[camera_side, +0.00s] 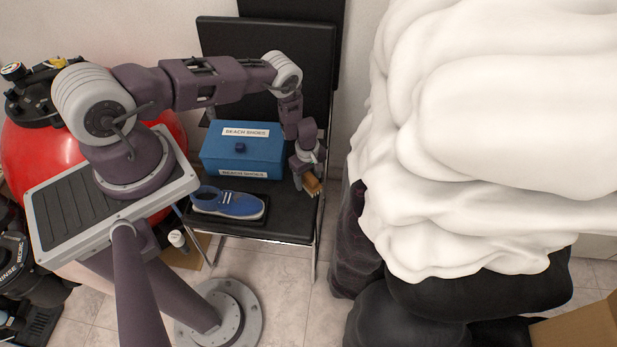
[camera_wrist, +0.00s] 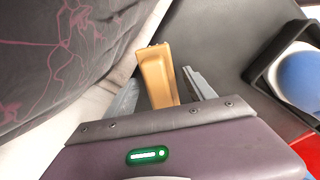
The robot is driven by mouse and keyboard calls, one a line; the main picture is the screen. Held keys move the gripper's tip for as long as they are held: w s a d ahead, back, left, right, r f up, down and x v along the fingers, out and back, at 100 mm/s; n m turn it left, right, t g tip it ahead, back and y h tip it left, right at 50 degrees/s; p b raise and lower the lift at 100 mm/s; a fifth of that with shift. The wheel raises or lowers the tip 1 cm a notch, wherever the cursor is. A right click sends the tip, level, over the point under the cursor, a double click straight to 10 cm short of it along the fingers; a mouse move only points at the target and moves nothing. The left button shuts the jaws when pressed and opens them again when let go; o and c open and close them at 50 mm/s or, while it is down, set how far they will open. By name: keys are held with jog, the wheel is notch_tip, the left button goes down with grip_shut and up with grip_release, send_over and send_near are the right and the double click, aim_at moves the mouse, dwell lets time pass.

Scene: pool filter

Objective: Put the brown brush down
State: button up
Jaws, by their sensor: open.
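The brown brush (camera_side: 313,184) is at the right edge of the black chair seat, right by my gripper (camera_side: 304,181). In the wrist view the brush (camera_wrist: 157,76) shows as a tan block between the two grey fingers of my gripper (camera_wrist: 163,95). The fingers are spread, with a gap on at least the right side of the brush. I cannot tell for certain whether the brush rests fully on the seat. Its underside is hidden.
A blue lidded box labelled "BEACH SHOES" (camera_side: 243,150) stands on the chair seat (camera_side: 285,213). A blue shoe (camera_side: 230,203) sits in a black tray (camera_side: 262,210) at the seat's front. A large white draped bundle (camera_side: 470,150) bulges close on the right. A red tank (camera_side: 30,165) stands left.

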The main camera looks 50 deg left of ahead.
aim_at(308, 175)
jog(key=shift+r, duration=0.1)
notch_tip(308, 175, up, 12)
jog(key=shift+s, duration=0.15)
